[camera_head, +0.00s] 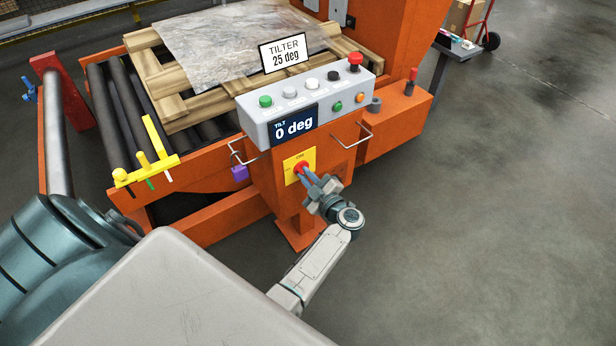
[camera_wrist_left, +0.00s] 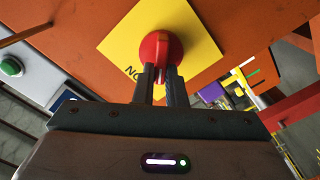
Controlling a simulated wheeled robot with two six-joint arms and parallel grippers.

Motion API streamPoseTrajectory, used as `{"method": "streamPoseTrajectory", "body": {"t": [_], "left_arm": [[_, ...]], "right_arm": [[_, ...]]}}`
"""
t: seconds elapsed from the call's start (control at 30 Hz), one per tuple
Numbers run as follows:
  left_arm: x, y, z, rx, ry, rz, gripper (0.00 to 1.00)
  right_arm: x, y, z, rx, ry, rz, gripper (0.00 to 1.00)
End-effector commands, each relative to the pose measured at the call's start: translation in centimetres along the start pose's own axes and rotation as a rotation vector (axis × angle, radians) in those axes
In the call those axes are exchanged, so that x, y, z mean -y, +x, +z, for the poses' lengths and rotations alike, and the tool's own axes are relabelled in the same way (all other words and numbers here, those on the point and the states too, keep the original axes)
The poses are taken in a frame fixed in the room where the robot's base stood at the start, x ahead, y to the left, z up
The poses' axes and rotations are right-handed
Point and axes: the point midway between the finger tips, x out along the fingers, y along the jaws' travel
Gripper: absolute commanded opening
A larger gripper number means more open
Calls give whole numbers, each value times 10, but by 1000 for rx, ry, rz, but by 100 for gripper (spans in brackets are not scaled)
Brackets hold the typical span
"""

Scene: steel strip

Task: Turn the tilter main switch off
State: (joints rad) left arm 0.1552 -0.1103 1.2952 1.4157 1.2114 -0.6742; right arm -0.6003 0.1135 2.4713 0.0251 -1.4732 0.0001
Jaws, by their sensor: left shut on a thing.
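The main switch is a red rotary knob (camera_head: 300,168) on a yellow plate (camera_head: 293,161), on the front of the orange tilter pedestal. In the left wrist view the knob (camera_wrist_left: 160,50) stands in front of its yellow plate (camera_wrist_left: 196,30), which is partly covered by the knob and fingers. My left gripper (camera_head: 308,178) is at the switch, its fingers (camera_wrist_left: 160,76) closed on the two sides of the knob's grip. Lettering beside the knob is partly hidden. My right gripper is in neither view.
Above the switch is a grey control panel (camera_head: 335,92) with several buttons and a "0 deg" display (camera_head: 294,127). Wire handles (camera_head: 352,137) flank the pedestal. A purple padlock (camera_head: 239,173) hangs left of the switch. Open floor (camera_head: 500,220) lies to the right.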

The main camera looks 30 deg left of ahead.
Motion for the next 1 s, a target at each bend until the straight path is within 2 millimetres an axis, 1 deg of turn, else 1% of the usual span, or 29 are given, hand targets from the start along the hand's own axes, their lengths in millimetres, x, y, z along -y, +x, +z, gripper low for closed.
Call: {"method": "streamPoseTrajectory", "body": {"t": [0.07,0.6,0.8,1.0], "left_arm": [[3,0,2,1,-71,-1,0],[9,0,5,1,-561,-1,0],[10,0,5,1,-692,-1,0],[10,0,5,1,-773,-1,0]], "right_arm": [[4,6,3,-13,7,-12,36],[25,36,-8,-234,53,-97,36],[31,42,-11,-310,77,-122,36],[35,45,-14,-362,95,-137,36]]}}
